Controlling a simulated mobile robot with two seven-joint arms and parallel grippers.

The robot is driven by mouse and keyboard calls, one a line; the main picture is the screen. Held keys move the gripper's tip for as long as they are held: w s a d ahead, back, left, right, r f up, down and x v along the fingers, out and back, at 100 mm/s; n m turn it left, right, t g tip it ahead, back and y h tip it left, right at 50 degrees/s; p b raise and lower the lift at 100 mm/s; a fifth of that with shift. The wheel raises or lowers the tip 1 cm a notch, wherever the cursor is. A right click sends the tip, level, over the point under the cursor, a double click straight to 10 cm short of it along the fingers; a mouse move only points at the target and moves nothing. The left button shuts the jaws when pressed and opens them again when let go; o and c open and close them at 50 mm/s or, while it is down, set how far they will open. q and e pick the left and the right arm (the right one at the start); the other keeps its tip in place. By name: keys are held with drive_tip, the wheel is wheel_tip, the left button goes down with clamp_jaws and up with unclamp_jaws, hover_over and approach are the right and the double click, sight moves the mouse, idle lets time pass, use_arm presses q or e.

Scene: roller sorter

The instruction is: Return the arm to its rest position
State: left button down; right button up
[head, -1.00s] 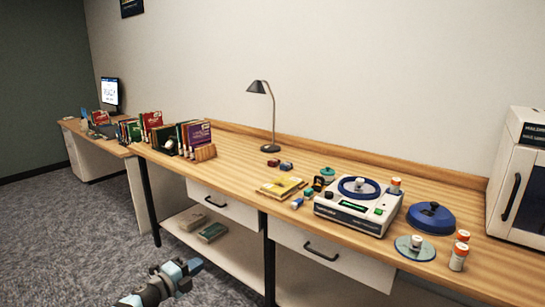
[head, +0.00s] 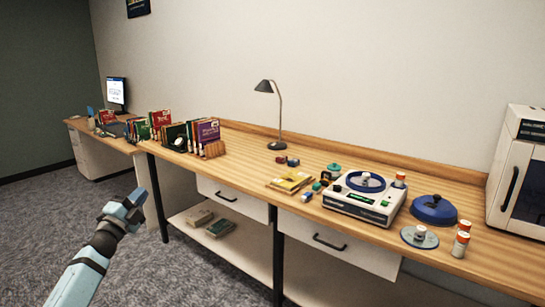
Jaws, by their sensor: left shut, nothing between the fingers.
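My left gripper (head: 133,203) is shut and empty. It is raised over the carpet at the lower left, in front of the bench and apart from it. The left arm (head: 85,268) comes in from the bottom left corner and slants up to the right. My right gripper is not in the head view.
A long wooden bench (head: 340,234) carries a white sorter machine (head: 352,208), a blue lid (head: 433,209), orange-capped bottles (head: 461,243), a lamp (head: 277,145) and books (head: 203,135). A drawer (head: 325,240) sits under the bench. The carpet (head: 45,205) at left is clear.

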use_arm(q)
drive_tip(key=w+a+f+n+g+y, duration=0.2)
drive_tip(key=a+f+n+g+y, duration=0.55)
drive_tip(key=n, duration=1.15)
drive_tip(key=s+d+f+m+h+b, duration=0.1)
drive_tip(key=s+d+f+b, duration=0.2)
drive_tip(key=s+d+f, duration=0.7)
drive_tip(key=s+d+f+m+b, duration=0.1)
drive_tip(key=s+d+f+b, duration=0.1)
drive_tip(key=s+d+f, duration=0.75)
drive_tip(key=s+d+f+h+b, duration=0.1)
drive_tip(key=s+d+f+b, duration=0.15)
drive_tip(key=s, duration=0.65)
drive_tip(key=s+d+f+n+g+h+b, duration=0.1)
drive_tip(key=s+d+f, duration=0.2)
drive_tip(key=s, duration=0.7)
drive_tip(key=s+d+f+h+b, duration=0.1)
drive_tip(key=s+d+f+b, duration=0.15)
drive_tip(key=s, duration=0.65)
wheel_tip(320, 180, up, 17)
drive_tip(key=s+a+g+y+p, duration=0.1)
drive_tip(key=a+p, duration=0.1)
drive_tip(key=p, duration=2.9)
drive_tip(key=shift+s+a+r+g+p, duration=0.15)
drive_tip(key=shift+s+a+g+p, duration=0.15)
drive_tip(key=shift+s+a+g, duration=0.05)
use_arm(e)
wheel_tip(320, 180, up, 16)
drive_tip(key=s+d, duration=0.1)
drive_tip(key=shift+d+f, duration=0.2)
